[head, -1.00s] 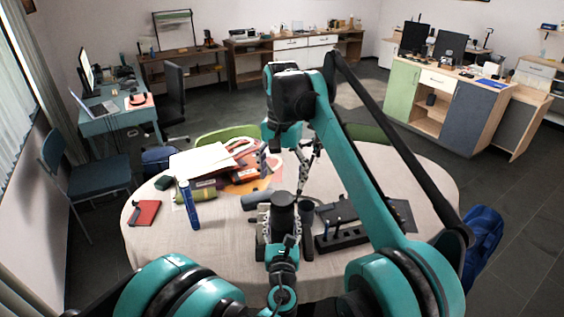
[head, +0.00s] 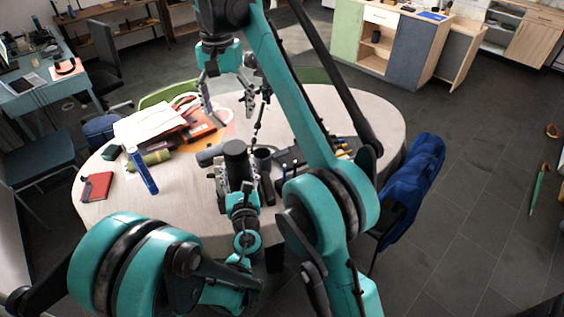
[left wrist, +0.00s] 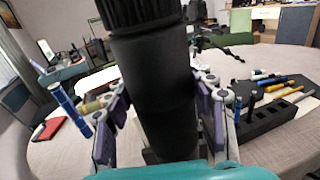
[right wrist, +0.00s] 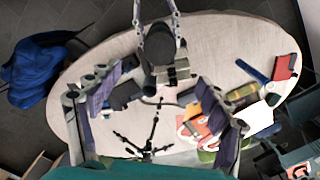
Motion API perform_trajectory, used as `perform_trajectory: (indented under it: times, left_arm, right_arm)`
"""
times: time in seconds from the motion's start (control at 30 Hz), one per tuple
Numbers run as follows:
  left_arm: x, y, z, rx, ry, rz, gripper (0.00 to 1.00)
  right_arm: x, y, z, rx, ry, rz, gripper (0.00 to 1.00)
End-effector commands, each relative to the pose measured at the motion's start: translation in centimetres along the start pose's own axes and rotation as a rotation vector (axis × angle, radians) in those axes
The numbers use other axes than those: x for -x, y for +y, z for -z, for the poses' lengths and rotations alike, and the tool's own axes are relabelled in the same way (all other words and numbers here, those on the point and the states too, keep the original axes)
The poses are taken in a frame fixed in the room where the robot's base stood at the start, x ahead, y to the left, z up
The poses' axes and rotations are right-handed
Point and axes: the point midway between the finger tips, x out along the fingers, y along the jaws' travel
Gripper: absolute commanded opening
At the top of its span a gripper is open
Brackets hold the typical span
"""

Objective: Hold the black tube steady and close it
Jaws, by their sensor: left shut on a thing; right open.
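The black tube (head: 236,160) stands upright above the near part of the round table (head: 350,110). My left gripper (head: 235,186) is shut around its body. The left wrist view shows the black tube (left wrist: 155,90) between the purple finger pads, with a ribbed black band at its top; I cannot tell if this is a cap. My right gripper (head: 226,108) is open and empty, above and beyond the tube. In the right wrist view the tube's dark round top (right wrist: 160,45) lies beyond the open fingers.
A small tripod (head: 258,122) is behind. A tool rack (left wrist: 265,122), a blue cylinder (head: 142,172), a red notebook (head: 97,186) and papers (head: 150,118) are around.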

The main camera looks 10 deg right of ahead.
Motion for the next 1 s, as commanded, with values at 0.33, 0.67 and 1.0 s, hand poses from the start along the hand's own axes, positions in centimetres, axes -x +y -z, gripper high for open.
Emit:
perform_trajectory:
  times: [0.33, 0.67, 1.0]
  left_arm:
    - [0.0, 0.0, 0.0, -0.001, 0.0, 0.0, 0.0]
    - [0.0, 0.0, 0.0, -0.001, 0.0, 0.0, 0.0]
    - [0.0, 0.0, 0.0, -0.001, 0.0, 0.0, 0.0]
  right_arm:
    - [0.2, 3.3, 0.1, 0.051, 0.069, 0.051, 0.78]
    - [-2.9, 10.5, -2.3, 0.157, 0.225, 0.122, 0.78]
    - [-10.8, 18.3, -7.6, 0.264, 0.405, 0.15, 0.78]
